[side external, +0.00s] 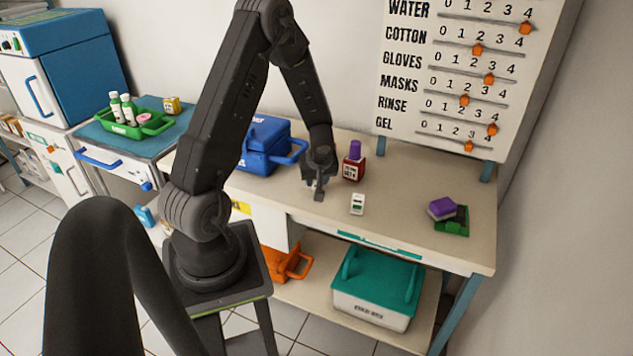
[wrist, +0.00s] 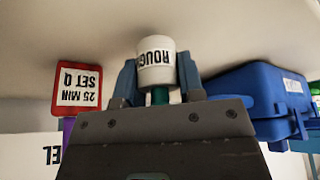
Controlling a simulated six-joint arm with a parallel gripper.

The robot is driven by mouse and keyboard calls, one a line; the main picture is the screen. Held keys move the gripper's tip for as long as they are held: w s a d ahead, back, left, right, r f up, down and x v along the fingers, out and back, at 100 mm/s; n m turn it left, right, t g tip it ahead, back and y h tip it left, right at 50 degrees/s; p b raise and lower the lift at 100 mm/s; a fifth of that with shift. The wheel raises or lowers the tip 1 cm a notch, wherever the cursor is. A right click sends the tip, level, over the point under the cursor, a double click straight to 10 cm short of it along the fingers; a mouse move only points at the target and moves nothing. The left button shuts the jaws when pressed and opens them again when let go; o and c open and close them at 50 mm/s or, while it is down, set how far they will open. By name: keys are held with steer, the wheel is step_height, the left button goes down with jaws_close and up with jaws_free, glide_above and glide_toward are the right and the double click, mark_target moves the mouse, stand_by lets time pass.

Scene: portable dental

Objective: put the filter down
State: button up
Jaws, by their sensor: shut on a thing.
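In the wrist view my gripper (wrist: 158,78) is shut on the filter (wrist: 156,60), a white cylinder with black lettering that starts "ROUG" and a green part below it in the picture. One finger is on each side of it. In the side view my gripper (side external: 319,188) is low over the beige worktop (side external: 410,185), between the blue case and the red box. The filter cannot be made out there. I cannot tell whether it touches the worktop.
A red box with a purple top (side external: 353,167) stands close right of my gripper; a blue case (side external: 262,148) is left. A small white-and-green item (side external: 357,204) is in front. A purple block (side external: 441,208) sits on a green tray (side external: 458,222). Worktop between is clear.

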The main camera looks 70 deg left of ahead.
steer(key=shift+f, duration=0.7)
steer(key=shift+f, duration=0.15)
steer(key=o, duration=0.9)
steer(key=s+d+r+m+t+h, duration=0.1)
steer(key=d+r+m, duration=0.2)
steer(key=d+r, duration=0.7)
steer(key=d+r+m+t, duration=0.1)
steer(key=d+r+m, duration=0.45)
steer(key=r, duration=0.75)
steer(key=s+d+r+m+t+h, duration=0.1)
steer(key=s+d+r+m, duration=0.2)
steer(key=d, duration=0.4)
steer(key=s+d+r+m+t+h, duration=0.1)
steer(key=s+d+r+m+h, duration=0.1)
steer(key=s+d, duration=0.4)
steer(key=d+r+m, duration=0.1)
steer(key=m, duration=0.1)
steer(key=shift+d+m+t+h, duration=0.25)
steer(key=shift+m+t+h, duration=0.05)
steer(key=shift+m+t, duration=0.1)
